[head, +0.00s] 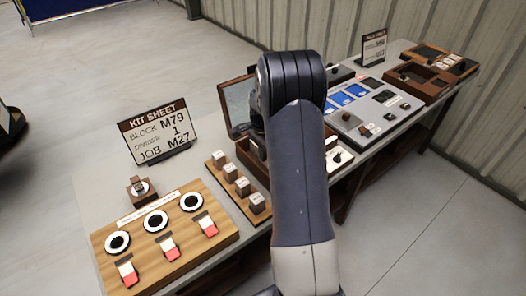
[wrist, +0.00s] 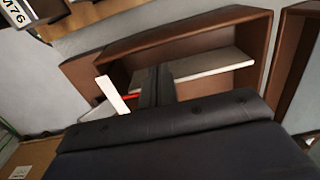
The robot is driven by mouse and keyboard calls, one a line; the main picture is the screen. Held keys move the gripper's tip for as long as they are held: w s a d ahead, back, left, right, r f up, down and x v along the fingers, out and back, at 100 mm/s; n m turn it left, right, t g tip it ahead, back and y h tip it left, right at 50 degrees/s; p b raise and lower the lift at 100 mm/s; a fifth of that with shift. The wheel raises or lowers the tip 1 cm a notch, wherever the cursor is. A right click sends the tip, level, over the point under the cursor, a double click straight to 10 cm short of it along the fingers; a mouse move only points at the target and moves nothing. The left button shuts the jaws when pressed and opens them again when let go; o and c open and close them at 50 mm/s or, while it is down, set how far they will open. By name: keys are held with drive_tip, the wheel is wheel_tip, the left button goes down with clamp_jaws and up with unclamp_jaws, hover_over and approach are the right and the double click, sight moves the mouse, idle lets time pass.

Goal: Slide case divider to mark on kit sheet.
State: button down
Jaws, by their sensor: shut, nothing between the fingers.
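The kit sheet (head: 157,132) stands upright on the bench in the head view; it reads block M79, divider 1, job M27. The open brown case (head: 250,158), its lid (head: 235,103) raised, is mostly hidden behind my arm. In the wrist view the case (wrist: 262,45) holds a long pale board (wrist: 205,70). A white strip (wrist: 113,95) stands tilted left of my gripper (wrist: 157,84), with a small red piece (wrist: 130,97) between them. I cannot tell which pale piece is the divider. My gripper is shut and empty, its fingers at the case; contact is unclear.
A row of small stamped blocks (head: 229,173) stands left of the case. A wooden board with dials and red-tipped switches (head: 165,235) lies at the front left. A grey panel with blue cards (head: 375,112) and brown trays (head: 420,80) lie to the right.

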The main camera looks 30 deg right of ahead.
drive_tip(key=shift+f+b, duration=0.3)
drive_tip(key=shift+f, duration=0.25)
drive_tip(key=shift+w+d, duration=0.15)
drive_tip(key=shift+d, duration=0.75)
drive_tip(key=shift+w+d, duration=0.1)
drive_tip(key=shift+d, duration=0.85)
drive_tip(key=shift+w+d+p, duration=0.15)
drive_tip(key=shift+d+p, duration=0.05)
drive_tip(key=shift+d, duration=0.6)
drive_tip(key=shift+w+d+p, duration=0.1)
drive_tip(key=shift+d+p, duration=0.05)
drive_tip(key=shift+d, duration=0.85)
drive_tip(key=shift+a, duration=0.15)
drive_tip(key=shift+a+r, duration=0.1)
drive_tip(key=shift+a, duration=0.2)
